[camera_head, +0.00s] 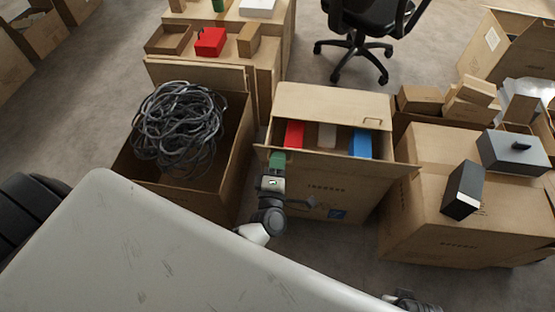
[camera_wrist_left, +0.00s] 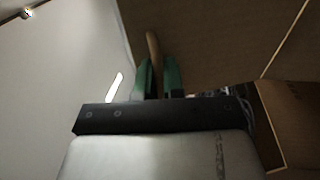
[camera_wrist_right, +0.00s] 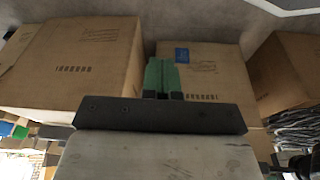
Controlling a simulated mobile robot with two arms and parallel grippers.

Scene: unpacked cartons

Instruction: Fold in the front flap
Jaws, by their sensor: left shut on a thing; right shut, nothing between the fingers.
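The middle carton (camera_head: 325,195) stands open on the floor, with red, pale and blue items inside. Its front flap (camera_head: 340,164) shows as a thin strip along the near top edge. My left gripper (camera_head: 277,160) is at the left part of that edge. In the left wrist view its green fingers (camera_wrist_left: 158,80) are shut on a thin brown panel edge, the front flap. My right gripper (camera_wrist_right: 161,76) is shut and empty, before the printed, blue-labelled side of the carton (camera_wrist_right: 215,75). In the head view its fingers are out of sight.
A carton of dark cables (camera_head: 180,130) stands close on the left. A closed carton (camera_head: 430,190) with dark boxes (camera_head: 463,190) on top stands close on the right. The carton's back panel (camera_head: 330,105) slopes up behind the opening. An office chair (camera_head: 368,40) stands behind.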

